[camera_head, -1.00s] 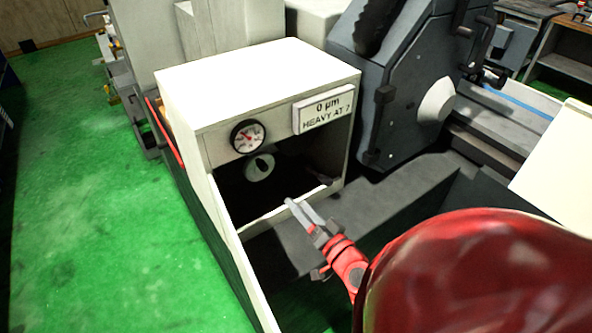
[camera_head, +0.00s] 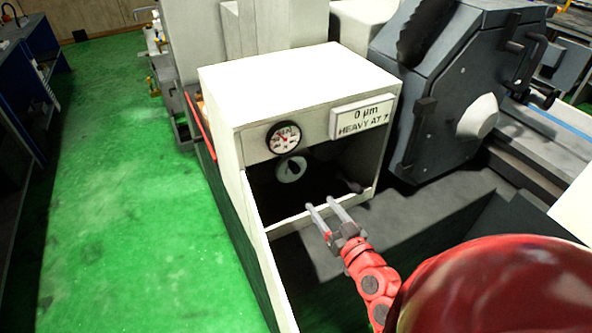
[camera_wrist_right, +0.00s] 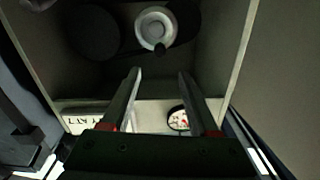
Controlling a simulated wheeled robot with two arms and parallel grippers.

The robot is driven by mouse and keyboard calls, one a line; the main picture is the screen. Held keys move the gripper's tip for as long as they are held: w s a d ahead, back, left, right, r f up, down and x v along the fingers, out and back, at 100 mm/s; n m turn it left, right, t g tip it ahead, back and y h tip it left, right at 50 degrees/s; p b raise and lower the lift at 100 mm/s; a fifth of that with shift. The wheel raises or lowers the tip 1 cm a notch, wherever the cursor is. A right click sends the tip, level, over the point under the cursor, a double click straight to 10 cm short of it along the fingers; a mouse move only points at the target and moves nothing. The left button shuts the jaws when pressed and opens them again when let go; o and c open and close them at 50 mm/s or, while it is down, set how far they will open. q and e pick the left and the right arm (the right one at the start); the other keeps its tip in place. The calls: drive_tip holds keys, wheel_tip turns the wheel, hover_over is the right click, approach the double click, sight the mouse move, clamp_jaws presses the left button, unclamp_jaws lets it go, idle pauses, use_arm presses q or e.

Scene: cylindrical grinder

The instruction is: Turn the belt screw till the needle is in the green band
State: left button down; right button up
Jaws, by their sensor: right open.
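The dial gauge (camera_head: 284,138) has a white face on the front of a pale box; its needle and green band are too small to read clearly. Below it, inside the box, is a round pale knob with a dark centre (camera_head: 290,169), seemingly the belt screw. It also shows at the top of the right wrist view (camera_wrist_right: 155,27), with a small dark stub on its rim. My right gripper (camera_head: 321,204) is at the box's open front, below and right of the knob. Its fingers (camera_wrist_right: 159,72) are apart and empty, short of the knob. My left gripper is not in view.
The pale box (camera_head: 300,82) has side walls and a front lip around its dark opening. A dark grey machine head (camera_head: 445,95) stands to the right. Green floor (camera_head: 120,220) is clear on the left.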

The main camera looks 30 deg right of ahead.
drive_tip(key=p, duration=0.4)
approach(297, 173)
drive_tip(key=w, duration=0.4)
drive_tip(key=w+p, duration=0.1)
drive_tip(key=w, duration=0.4)
drive_tip(key=shift+w+d+r+p, duration=0.2)
drive_tip(key=shift+w+d+p, duration=0.05)
drive_tip(key=shift+d+p, duration=0.15)
drive_tip(key=shift+w+f, duration=0.2)
drive_tip(key=shift+w, duration=0.45)
clamp_jaws()
